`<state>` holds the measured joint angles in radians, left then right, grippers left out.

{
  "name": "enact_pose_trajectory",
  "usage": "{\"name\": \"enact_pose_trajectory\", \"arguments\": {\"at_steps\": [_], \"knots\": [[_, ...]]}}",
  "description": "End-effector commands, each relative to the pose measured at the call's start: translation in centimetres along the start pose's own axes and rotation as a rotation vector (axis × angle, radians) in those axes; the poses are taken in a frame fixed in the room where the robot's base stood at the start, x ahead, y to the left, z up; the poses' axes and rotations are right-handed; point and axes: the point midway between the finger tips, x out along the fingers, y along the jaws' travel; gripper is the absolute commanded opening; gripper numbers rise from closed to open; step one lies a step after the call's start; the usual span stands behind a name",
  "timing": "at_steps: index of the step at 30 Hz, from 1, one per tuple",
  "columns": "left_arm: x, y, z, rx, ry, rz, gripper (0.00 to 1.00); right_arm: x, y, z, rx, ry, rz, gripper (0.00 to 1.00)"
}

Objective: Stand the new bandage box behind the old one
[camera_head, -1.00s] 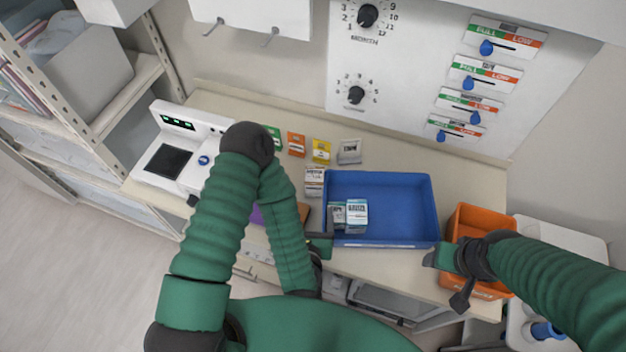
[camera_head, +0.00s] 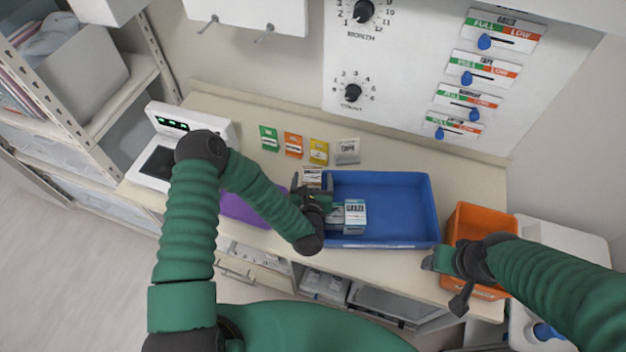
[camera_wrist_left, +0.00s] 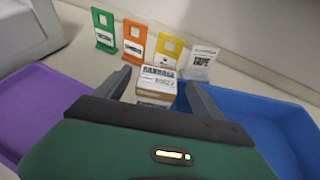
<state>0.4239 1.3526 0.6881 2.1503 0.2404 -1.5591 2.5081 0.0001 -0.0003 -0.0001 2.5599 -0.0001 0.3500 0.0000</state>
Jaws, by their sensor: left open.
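A white bandage box (camera_head: 312,177) with a dark-printed label stands on the counter, left of the blue tray, partly hidden by my left gripper in the head view. In the left wrist view the bandage box (camera_wrist_left: 158,76) shows between the fingers, with orange-brown on its lower front. I cannot tell whether this is one box or two close together. My left gripper (camera_head: 312,188) is open, its fingers on either side of the box and nearer to me; no grip shows. My right gripper (camera_head: 446,280) hangs by the orange bin, its jaw opening unclear.
The blue tray (camera_head: 400,176) holds a gauze box (camera_head: 355,216) and another small box beside it. Green (camera_head: 269,138), orange (camera_head: 293,145) and yellow (camera_head: 319,151) cards and a tape packet (camera_head: 347,151) stand behind. A purple tray (camera_head: 236,207) lies left, an orange bin (camera_head: 484,217) right.

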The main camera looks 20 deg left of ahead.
Motion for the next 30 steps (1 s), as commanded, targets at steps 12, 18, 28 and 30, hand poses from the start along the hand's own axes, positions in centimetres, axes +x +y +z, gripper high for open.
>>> {"name": "enact_pose_trajectory", "arguments": {"at_steps": [12, 18, 28, 30], "knots": [[0.98, 0.05, -0.11, 0.000, 0.000, 0.000, 0.62, -0.16, -0.01, -0.02, 0.000, -0.001, 0.000, 0.62], [0.99, 0.04, -0.11, 0.000, 0.000, 0.000, 0.36, -0.17, -0.01, -0.02, 0.000, -0.001, 0.000, 0.62], [0.97, 0.03, -0.11, 0.000, 0.000, 0.000, 0.00, -0.17, -0.01, -0.02, 0.000, -0.001, 0.000, 0.62], [0.96, 0.03, -0.11, 0.000, 0.000, 0.000, 0.00, -0.17, -0.01, -0.02, 0.000, -0.001, 0.000, 0.62]]}}
